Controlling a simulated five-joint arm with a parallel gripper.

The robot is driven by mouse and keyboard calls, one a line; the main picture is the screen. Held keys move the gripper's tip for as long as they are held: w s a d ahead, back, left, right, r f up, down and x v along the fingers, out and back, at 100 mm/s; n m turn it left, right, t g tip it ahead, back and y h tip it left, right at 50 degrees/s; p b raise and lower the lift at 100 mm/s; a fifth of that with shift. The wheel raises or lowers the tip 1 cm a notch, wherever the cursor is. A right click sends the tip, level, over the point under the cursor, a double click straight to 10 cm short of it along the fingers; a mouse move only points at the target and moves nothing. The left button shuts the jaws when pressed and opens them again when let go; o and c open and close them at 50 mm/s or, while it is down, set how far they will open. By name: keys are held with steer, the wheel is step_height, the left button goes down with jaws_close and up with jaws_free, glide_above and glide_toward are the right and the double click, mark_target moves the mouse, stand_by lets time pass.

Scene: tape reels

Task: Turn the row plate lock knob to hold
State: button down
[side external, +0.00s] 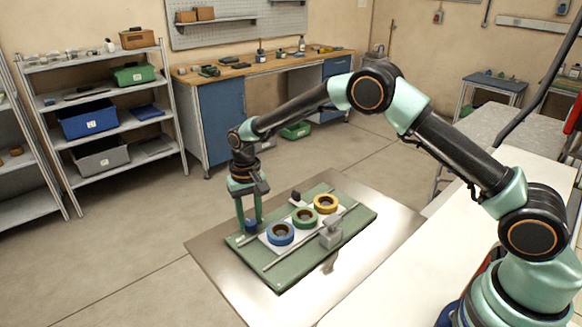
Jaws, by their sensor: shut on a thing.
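My gripper (249,225) points down at the left corner of the green board. Its two fingers stand on either side of a small blue knob (251,226) and are shut on it. The fingers partly cover the knob, and I cannot read its setting or any marking from here. The pale row plate (265,239) lies on the board just right of the gripper.
The green board (284,279) lies on a shiny metal sheet (252,291). Thin rails run along both sides of the row. A grey block (330,234) stands on the near rail, and a small black piece (295,197) stands behind the reels. My arm arches above the board.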

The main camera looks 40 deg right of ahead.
mark_target(250, 222)
steer(key=shift+r, duration=0.1)
steer(key=shift+c, duration=2.4)
jaws_free()
step_height(250, 222, up, 12)
